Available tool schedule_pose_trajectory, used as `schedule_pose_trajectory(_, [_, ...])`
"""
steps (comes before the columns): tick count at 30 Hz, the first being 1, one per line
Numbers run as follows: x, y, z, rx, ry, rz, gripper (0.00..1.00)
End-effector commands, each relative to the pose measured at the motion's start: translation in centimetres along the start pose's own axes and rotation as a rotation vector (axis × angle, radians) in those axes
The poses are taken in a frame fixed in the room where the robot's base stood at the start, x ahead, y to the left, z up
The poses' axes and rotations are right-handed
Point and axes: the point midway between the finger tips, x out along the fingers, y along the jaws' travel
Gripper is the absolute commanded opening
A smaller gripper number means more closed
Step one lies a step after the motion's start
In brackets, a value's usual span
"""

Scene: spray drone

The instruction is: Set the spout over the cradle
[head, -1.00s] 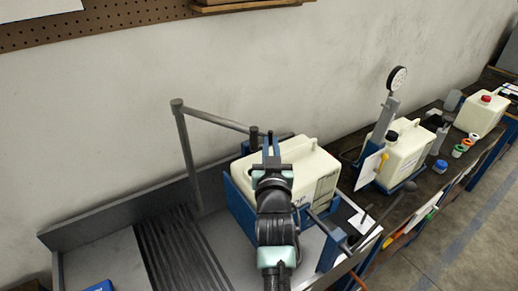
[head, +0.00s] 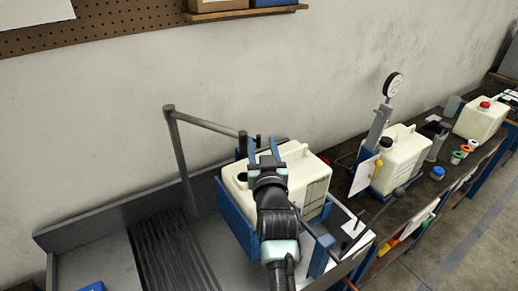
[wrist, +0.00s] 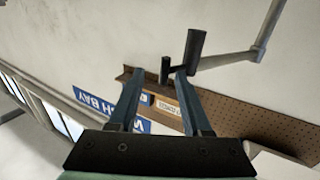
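The spout (head: 242,144) is a dark cylinder at the end of a grey swing pipe (head: 205,124) on a post. It hangs near the back left of the blue cradle (head: 236,222), which holds a cream jug (head: 300,172) with a dark mouth (head: 241,178). I cannot tell if the spout is above the mouth. In the wrist view the spout (wrist: 196,50) is beyond the right finger, and a thin black peg (wrist: 165,69) shows between the fingertips. My gripper (head: 262,143) is open, above the jug. Contact with the peg cannot be told.
A second jug (head: 402,155) with a dial gauge (head: 393,85) stands to the right, and a red-capped jug (head: 482,118) farther off. A dark lever (head: 378,212) sticks out near the cradle's right side. The grey tray (head: 100,250) at left is mostly clear.

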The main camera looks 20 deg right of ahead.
Motion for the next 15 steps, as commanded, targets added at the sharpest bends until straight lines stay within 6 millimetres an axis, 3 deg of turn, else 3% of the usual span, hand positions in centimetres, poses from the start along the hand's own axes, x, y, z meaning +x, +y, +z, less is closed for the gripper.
schedule_pose_trajectory(1, [0.27, 0.97, -1.28, -0.002, 0.024, 0.016, 0.41])
schedule_pose_trajectory(2, [0.27, 0.98, -1.27, -0.002, 0.024, 0.016, 0.46])
schedule_pose_trajectory(15, [0.27, 1.00, -1.07, -0.003, 0.020, 0.017, 0.46])
